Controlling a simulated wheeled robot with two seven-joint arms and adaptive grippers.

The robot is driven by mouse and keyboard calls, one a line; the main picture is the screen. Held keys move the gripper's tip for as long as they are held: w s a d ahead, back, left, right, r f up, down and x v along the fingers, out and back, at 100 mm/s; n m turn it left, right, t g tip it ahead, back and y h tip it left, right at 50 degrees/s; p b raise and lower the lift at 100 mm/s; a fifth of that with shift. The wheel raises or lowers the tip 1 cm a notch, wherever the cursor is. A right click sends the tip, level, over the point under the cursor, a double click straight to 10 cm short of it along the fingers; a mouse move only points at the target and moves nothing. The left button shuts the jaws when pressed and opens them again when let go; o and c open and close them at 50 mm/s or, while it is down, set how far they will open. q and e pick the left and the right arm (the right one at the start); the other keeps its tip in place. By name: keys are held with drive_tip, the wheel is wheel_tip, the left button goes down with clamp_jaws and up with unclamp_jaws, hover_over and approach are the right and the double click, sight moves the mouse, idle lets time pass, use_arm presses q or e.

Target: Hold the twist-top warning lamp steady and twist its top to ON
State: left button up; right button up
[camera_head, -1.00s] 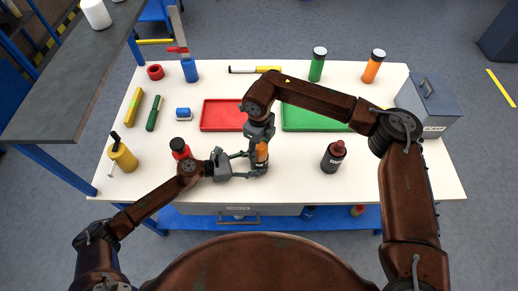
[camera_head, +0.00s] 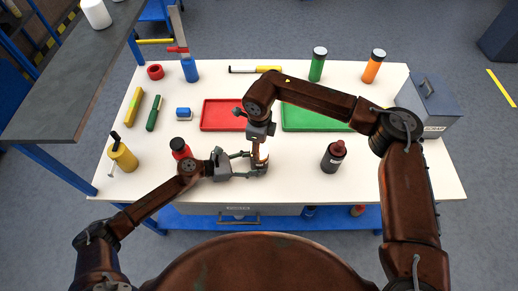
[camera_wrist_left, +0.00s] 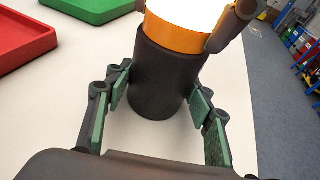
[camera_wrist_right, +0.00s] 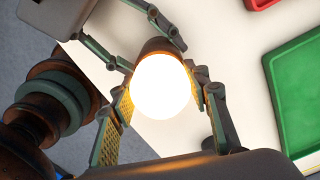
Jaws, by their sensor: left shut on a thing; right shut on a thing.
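The warning lamp (camera_head: 263,152) stands upright near the front middle of the white table. In the left wrist view it has a black base (camera_wrist_left: 160,85), an orange band (camera_wrist_left: 172,36) and a glowing white top. The glowing top (camera_wrist_right: 160,88) also fills the middle of the right wrist view. My left gripper (camera_head: 256,165) is shut on the base from the left, a finger on each side. My right gripper (camera_head: 259,148) reaches down from above and is shut on the top, with its pads on both sides of it. The fingers partly hide the lamp in the head view.
A red tray (camera_head: 222,128) and a green tray (camera_head: 318,127) lie behind the lamp. A dark red-capped bottle (camera_head: 332,157) stands to the right, and a red-topped object (camera_head: 180,149) stands left, close to my left arm. A grey box (camera_head: 430,105) is at the right edge.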

drive_tip(key=o, duration=1.2)
drive_tip(key=shift+c, duration=0.2)
wheel_tip(320, 180, up, 12)
use_arm(q)
drive_tip(key=o, duration=1.1)
